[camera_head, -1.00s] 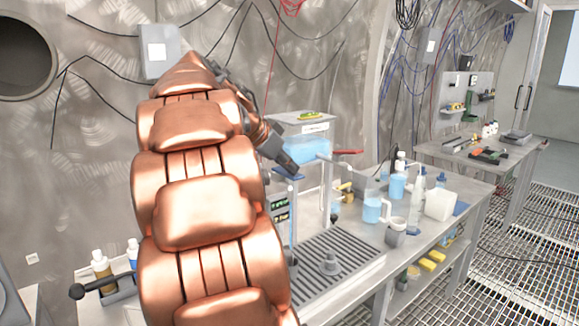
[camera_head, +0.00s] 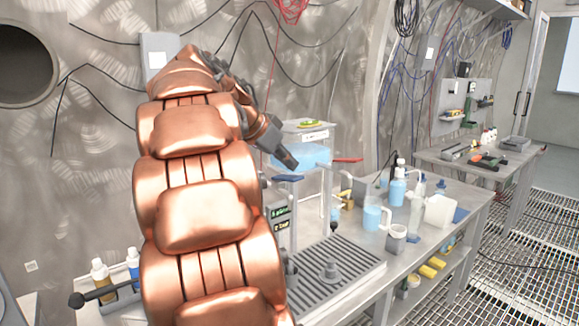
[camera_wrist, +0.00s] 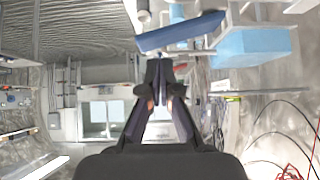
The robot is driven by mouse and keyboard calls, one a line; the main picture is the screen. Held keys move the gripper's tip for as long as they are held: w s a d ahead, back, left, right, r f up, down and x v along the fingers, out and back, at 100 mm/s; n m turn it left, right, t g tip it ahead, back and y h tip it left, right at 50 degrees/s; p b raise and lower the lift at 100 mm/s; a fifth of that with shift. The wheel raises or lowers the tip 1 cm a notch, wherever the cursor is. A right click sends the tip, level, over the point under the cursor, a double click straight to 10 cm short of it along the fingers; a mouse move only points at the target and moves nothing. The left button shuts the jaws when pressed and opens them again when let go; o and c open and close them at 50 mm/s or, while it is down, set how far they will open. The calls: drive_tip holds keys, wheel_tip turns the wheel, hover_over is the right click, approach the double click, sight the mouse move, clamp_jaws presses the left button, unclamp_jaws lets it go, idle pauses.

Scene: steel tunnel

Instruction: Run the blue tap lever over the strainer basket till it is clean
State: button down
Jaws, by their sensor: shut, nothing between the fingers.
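The blue tap lever (camera_head: 287,178) sits in front of the light blue water tank (camera_head: 310,156). My gripper (camera_head: 291,164) is shut and empty, just above the lever in the head view, with a small gap seeming to show. In the wrist view the lever (camera_wrist: 180,32) is a long blue bar beyond the fingertips (camera_wrist: 160,64). I cannot tell there whether they touch. A small grey round piece, possibly the strainer basket (camera_head: 330,273), sits on the slatted drain tray (camera_head: 352,262). Any dirt on it is too small to tell. My arm hides part of the tap area.
A red lever (camera_head: 347,160) sticks out right of the tank. A jug (camera_head: 372,216), a grey cup (camera_head: 396,238), bottles (camera_head: 397,188) and a white block (camera_head: 440,210) crowd the bench on the right. Two bottles (camera_head: 101,272) stand at lower left.

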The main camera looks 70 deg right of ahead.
drive_tip(key=shift+w+r+p, duration=0.25)
drive_tip(key=shift+r+p, duration=0.05)
drive_tip(key=shift+r, duration=0.95)
drive_tip(key=w+v, duration=0.1)
drive_tip(key=v, duration=0.8)
drive_tip(key=shift+w+d+b, duration=0.25)
drive_tip(key=shift+w+b, duration=0.1)
drive_tip(key=shift+b, duration=0.1)
drive_tip(key=shift+r, duration=0.1)
